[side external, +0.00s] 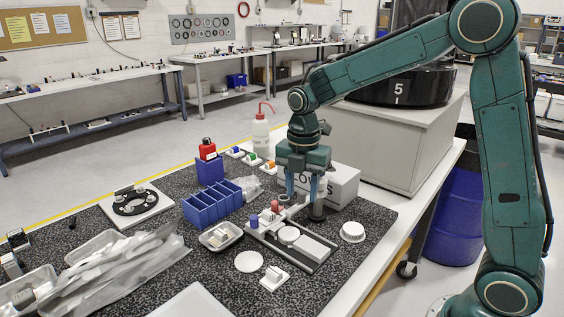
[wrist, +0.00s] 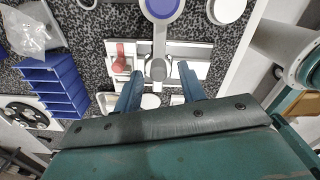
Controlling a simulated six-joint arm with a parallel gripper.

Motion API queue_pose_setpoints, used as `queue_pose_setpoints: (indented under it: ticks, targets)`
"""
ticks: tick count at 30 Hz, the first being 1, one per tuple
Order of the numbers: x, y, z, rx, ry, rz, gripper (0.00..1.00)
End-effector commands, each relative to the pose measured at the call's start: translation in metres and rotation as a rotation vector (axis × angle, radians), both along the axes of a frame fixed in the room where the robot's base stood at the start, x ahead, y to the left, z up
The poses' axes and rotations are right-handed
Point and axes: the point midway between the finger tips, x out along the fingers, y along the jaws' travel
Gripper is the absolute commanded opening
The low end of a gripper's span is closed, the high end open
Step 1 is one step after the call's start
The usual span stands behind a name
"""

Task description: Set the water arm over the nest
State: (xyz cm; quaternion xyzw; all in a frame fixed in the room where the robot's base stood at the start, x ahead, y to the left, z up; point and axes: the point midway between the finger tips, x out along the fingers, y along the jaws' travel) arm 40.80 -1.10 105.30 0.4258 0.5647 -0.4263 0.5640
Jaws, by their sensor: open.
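The fixture (side external: 318,262) is a pale tray on the dark mat with a blue knob (side external: 253,221), a red knob (side external: 275,206) and a pale round disc (side external: 289,234), perhaps the nest. My gripper (side external: 306,196) points down over its back part, fingers apart. In the wrist view, a pale arm (wrist: 159,42) with a blue round top (wrist: 163,7) reaches down between my gripper's fingers (wrist: 160,85); it looks like the water arm. I cannot tell whether the fingers touch it. The red knob is left of it in the wrist view (wrist: 121,58).
A blue divided bin (side external: 212,203) stands left of the fixture. A lettered white box (side external: 342,187) stands close behind my gripper, and a white round cap (side external: 352,231) lies right. A small tray (side external: 221,236) and a white disc (side external: 248,262) lie in front. The mat's front right is bare.

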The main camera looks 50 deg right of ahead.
Motion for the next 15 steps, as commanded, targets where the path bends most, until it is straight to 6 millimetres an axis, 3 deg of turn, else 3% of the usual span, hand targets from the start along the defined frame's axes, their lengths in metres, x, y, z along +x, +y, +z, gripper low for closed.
queue_pose_setpoints:
  ticks: [8, 15]
  targets:
    - [0.001, 0.0, 0.032, 0.0, -0.006, 0.0, 0.4]
    - [0.001, 0.0, 0.074, 0.0, -0.007, 0.0, 0.4]
